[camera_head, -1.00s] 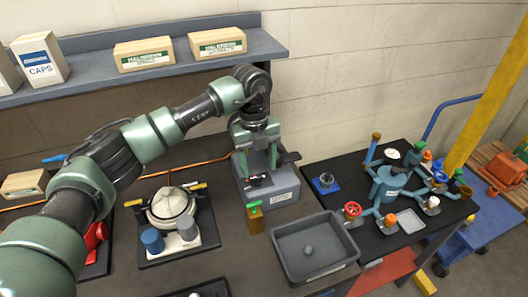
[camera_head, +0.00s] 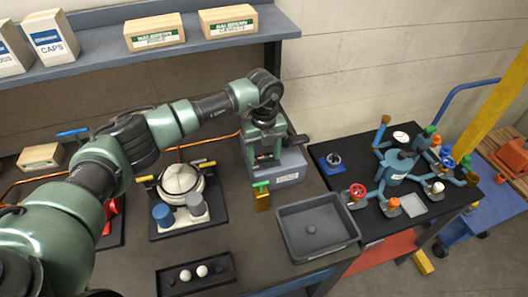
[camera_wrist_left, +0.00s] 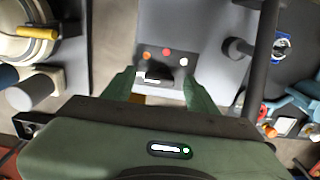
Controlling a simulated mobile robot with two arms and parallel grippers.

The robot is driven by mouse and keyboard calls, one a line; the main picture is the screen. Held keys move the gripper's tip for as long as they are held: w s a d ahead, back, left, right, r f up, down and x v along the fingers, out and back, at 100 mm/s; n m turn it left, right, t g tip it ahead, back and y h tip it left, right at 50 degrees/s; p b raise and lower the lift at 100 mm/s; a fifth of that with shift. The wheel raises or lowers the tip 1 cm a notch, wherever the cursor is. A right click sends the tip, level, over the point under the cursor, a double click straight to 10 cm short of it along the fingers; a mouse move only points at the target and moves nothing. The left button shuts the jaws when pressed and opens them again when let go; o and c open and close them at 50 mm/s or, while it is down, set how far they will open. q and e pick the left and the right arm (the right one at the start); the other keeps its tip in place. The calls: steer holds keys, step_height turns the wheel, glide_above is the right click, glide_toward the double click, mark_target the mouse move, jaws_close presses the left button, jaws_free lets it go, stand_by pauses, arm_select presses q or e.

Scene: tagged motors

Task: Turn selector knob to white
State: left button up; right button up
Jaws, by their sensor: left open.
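The selector box (camera_head: 291,173) is a grey block on the workbench under my left gripper. The black selector knob (camera_wrist_left: 178,76) lies just below the dots, between my fingertips. My left gripper (camera_wrist_left: 162,88) is open, with one green finger on each side of the knob and visible gaps. In the head view my left gripper (camera_head: 266,157) hides the knob. Where the knob points is hard to tell. My right gripper is not in view.
A grey tray (camera_head: 345,226) and a brass block with green handle (camera_head: 262,200) stand close to the box. Left is a white round housing (camera_head: 180,182); right is a teal valve assembly (camera_head: 396,170). A shelf (camera_head: 85,68) with cartons runs behind.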

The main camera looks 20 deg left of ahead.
arm_select(q)
jaws_close()
